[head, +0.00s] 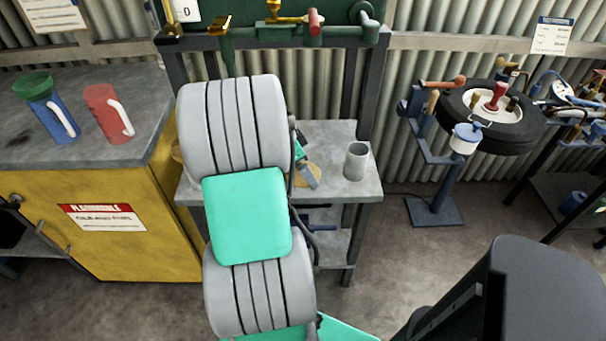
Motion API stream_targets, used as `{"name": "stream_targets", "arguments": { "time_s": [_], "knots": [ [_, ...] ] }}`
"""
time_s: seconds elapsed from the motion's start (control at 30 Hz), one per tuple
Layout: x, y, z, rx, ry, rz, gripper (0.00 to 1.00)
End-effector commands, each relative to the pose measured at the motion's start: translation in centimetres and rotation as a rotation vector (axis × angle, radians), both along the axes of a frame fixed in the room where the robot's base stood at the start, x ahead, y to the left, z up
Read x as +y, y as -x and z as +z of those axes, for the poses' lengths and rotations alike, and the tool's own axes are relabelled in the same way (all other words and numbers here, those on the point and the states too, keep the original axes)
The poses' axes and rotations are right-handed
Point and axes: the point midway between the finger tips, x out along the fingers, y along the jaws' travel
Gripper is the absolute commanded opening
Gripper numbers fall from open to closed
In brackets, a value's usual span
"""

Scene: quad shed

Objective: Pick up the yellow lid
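A flat, round, dull-yellow disc (316,171), probably the yellow lid, lies on the grey bench top (338,137). It is mostly hidden behind my arm. A small grey piece (309,177) with a green part above it, seemingly the end of my gripper, shows in front of or over the disc. Whether it touches the disc cannot be seen. The rest of my gripper is hidden by my arm, so its opening cannot be judged.
A grey cup (356,161) stands right of the disc. A yellow cabinet (120,225) at left carries a blue jug (50,115) with a green funnel and a red jug (107,113). A tyre stand (437,211) is at right. Open floor lies between bench and stand.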

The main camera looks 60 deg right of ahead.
Motion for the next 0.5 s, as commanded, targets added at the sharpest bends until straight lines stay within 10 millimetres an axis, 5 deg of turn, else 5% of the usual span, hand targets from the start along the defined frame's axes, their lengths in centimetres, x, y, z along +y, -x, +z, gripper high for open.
{"name": "stream_targets", "arguments": {
  "time_s": [0.23, 0.5],
  "knots": [
    [-0.10, 0.05, -0.23, -0.001, 0.001, 0.002, 0.99],
    [-0.09, 0.02, -0.20, -0.001, 0.001, 0.002, 0.77]
  ]
}}
